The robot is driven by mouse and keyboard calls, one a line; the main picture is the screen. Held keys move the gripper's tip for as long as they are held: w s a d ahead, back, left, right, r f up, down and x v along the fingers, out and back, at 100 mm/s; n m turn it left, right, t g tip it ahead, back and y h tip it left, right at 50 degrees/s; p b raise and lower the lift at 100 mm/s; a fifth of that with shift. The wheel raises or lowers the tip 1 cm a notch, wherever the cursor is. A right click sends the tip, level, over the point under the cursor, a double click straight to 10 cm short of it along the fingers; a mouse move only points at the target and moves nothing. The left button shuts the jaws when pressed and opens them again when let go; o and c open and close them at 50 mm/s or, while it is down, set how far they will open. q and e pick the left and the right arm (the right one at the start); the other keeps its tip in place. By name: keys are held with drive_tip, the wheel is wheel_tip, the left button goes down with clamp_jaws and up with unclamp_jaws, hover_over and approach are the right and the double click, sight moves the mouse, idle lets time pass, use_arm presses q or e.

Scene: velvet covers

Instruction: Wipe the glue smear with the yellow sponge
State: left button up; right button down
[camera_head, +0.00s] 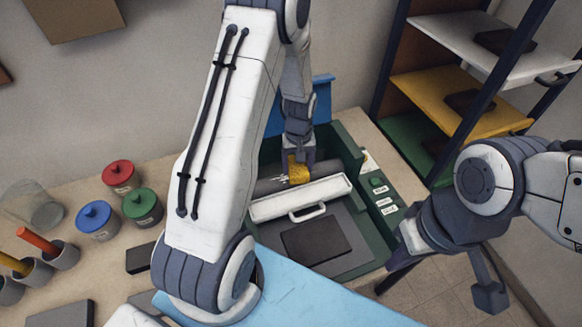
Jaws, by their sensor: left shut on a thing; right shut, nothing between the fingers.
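The yellow sponge (298,170) is at the back of the green-framed press (357,143), on or just above a dark grey roller or bed. My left gripper (299,156) points down and is shut on the sponge. A thin pale streak shows near the sponge, but I cannot tell whether it is the glue smear; the arm and sponge may hide part of that area. My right gripper (489,294) is shut and empty, off to the right beyond the press and above the floor.
A white bar with a handle (301,198) crosses the press in front of the sponge. A dark plate (316,240) lies nearer. Red (119,176), blue (97,220) and green (142,206) lidded pots stand left. A shelf rack (455,95) stands at the back right.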

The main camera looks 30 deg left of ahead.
sight(273, 182)
use_arm(q)
drive_tip(key=shift+w+d, duration=1.4)
drive_tip(key=shift+w, duration=0.2)
drive_tip(key=shift+f, duration=0.1)
drive_tip(key=shift+s+a, duration=0.75)
drive_tip(key=shift+s, duration=0.15)
drive_tip(key=shift+s+a, duration=0.7)
drive_tip(key=shift+s, duration=0.2)
drive_tip(key=shift+s+a, duration=1.25)
drive_tip(key=shift+s, duration=0.05)
drive_tip(key=shift+s+a, duration=1.3)
drive_tip(key=shift+s, duration=0.15)
wheel_tip(273, 182, up, 6)
drive_tip(key=p, duration=0.5)
